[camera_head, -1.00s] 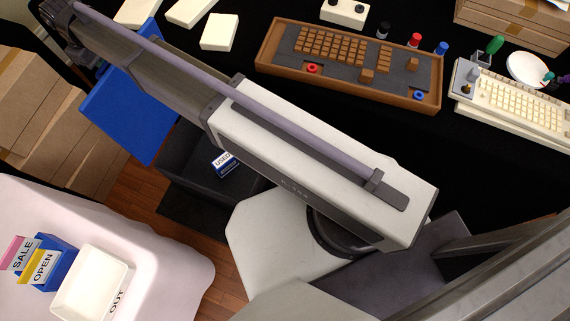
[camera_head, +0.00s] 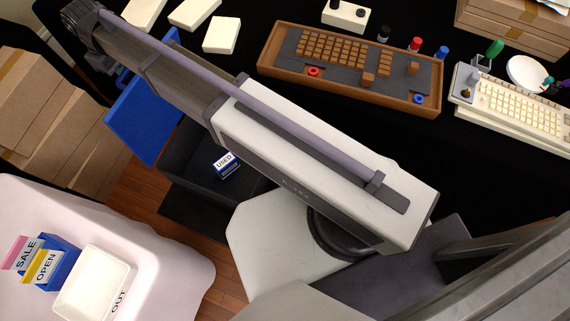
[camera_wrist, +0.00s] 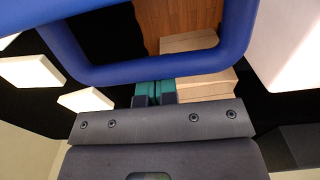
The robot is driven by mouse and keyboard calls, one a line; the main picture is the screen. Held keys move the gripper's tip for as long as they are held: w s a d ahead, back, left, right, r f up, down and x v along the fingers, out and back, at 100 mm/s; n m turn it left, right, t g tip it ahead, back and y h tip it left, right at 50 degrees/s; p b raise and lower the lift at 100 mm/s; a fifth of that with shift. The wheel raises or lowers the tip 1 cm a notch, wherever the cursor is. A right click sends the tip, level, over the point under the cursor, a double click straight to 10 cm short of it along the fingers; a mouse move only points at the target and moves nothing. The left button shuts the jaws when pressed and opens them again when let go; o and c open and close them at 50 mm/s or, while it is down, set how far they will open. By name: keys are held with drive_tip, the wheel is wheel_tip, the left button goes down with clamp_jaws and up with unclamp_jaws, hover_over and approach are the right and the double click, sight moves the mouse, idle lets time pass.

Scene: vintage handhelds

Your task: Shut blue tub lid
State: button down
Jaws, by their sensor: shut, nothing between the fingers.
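The blue lid (camera_head: 146,116) stands open and tilted at the left end of the dark tub (camera_head: 193,158), in the head view. The tub's mouth is uncovered, and a blue-and-white USED piece (camera_head: 226,165) shows there. My arm hides part of the lid and tub. My gripper (camera_wrist: 155,90) is shut and empty, its teal fingertips together in the wrist view. In that view a blue rounded frame (camera_wrist: 160,70), seemingly part of the lid, crosses just beyond the fingertips. I cannot tell whether they touch it.
Cardboard boxes (camera_head: 50,120) stand left of the lid. A black table with a brown wooden keyboard (camera_head: 432,97) and white cases (camera_head: 222,35) lies behind. A pale-covered table (camera_head: 165,245) with a white tray (camera_head: 93,284) is at the front left.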

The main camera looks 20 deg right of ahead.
drive_tip(key=s+d, duration=0.4)
idle(0.3)
drive_tip(key=s+d, duration=0.2)
drive_tip(key=s+d+f+b, duration=0.1)
drive_tip(key=s+d, duration=0.1)
drive_tip(key=shift+f, duration=0.1)
drive_tip(key=s+d+f+b, duration=0.1)
drive_tip(key=s+d, duration=0.1)
drive_tip(key=s+d+f+b, duration=0.1)
drive_tip(key=shift+s+d+f, duration=0.1)
drive_tip(key=shift+s+d, duration=0.3)
idle(0.3)
